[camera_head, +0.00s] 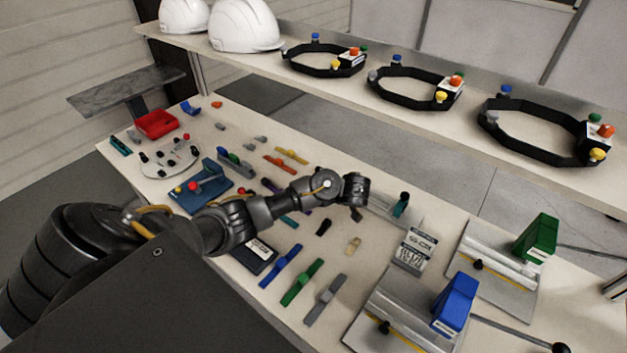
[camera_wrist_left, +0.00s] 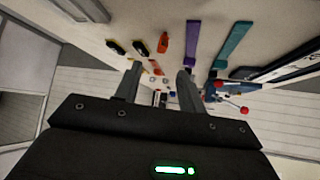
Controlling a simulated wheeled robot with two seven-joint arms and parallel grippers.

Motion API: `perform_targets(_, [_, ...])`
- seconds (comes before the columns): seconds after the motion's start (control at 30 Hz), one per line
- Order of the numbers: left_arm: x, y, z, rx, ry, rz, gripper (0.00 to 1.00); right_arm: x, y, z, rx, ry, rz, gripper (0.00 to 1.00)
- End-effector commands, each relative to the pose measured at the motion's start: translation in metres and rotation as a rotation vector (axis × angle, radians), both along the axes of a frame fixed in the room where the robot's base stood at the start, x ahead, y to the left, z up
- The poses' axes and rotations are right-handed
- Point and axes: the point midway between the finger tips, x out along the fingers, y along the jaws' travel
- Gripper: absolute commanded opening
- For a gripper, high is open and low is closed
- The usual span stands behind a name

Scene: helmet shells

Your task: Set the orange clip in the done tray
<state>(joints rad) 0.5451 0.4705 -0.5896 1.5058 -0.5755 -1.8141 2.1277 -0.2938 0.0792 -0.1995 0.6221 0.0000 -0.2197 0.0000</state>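An orange piece (camera_wrist_left: 163,42) shows in the left wrist view, just beyond the fingertips and apart from them; it looks like a clip. In the head view, a long orange strip (camera_head: 279,164) and a small orange piece (camera_head: 217,104) lie on the table; I cannot tell which of them it is. My left gripper (camera_wrist_left: 160,72) has its two fingers apart with nothing held between them. In the head view its wrist hangs over the middle of the table, and its fingertips are hard to make out. No tray is readably marked done; a red tray (camera_head: 157,123) stands at the far left.
Blue (camera_head: 456,300) and green (camera_head: 537,238) blocks stand on metal fixtures at the right. Coloured strips and a labelled card (camera_head: 413,249) lie in front. A shelf (camera_head: 430,112) behind holds black headbands and white helmets (camera_head: 243,25). A blue fixture (camera_head: 201,188) stands left of my arm.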

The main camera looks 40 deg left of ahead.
Motion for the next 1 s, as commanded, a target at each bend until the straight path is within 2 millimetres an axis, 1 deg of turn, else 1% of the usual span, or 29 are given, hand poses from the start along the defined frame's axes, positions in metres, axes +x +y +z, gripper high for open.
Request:
perform_targets(0.03, [0.001,0.004,-0.002,0.002,0.002,0.001,0.40,-0.009,0.000,0.001,0.000,0.011,0.000,0.36])
perform_targets(0.1, [0.004,0.011,-0.010,0.003,0.003,-0.001,0.40,-0.017,0.000,0.001,-0.001,0.022,0.000,0.36])
perform_targets(0.17, [0.006,0.018,-0.016,0.002,0.003,0.002,0.40,-0.020,-0.001,0.002,-0.002,0.026,0.000,0.36])
perform_targets(0.3, [0.011,0.030,-0.031,0.002,0.003,-0.001,0.40,-0.016,-0.001,0.000,-0.002,0.021,0.000,0.36])
perform_targets(0.53, [0.013,0.036,-0.038,-0.003,0.002,-0.002,0.40,-0.002,0.000,0.001,0.000,0.003,0.000,0.36])
perform_targets(0.67, [0.014,0.043,-0.043,0.001,0.003,-0.001,0.40,-0.002,0.000,0.004,0.000,0.002,0.001,0.36])
perform_targets(0.8, [0.018,0.058,-0.056,0.002,0.002,0.000,0.40,-0.003,0.000,0.007,0.000,0.004,0.001,0.36])
perform_targets(0.9, [0.021,0.066,-0.068,0.001,0.001,0.000,0.40,-0.005,0.000,0.003,0.000,0.006,0.001,0.36])
perform_targets(1.0, [0.023,0.070,-0.073,0.000,0.002,-0.001,0.40,-0.006,0.000,0.002,0.000,0.008,0.001,0.36])
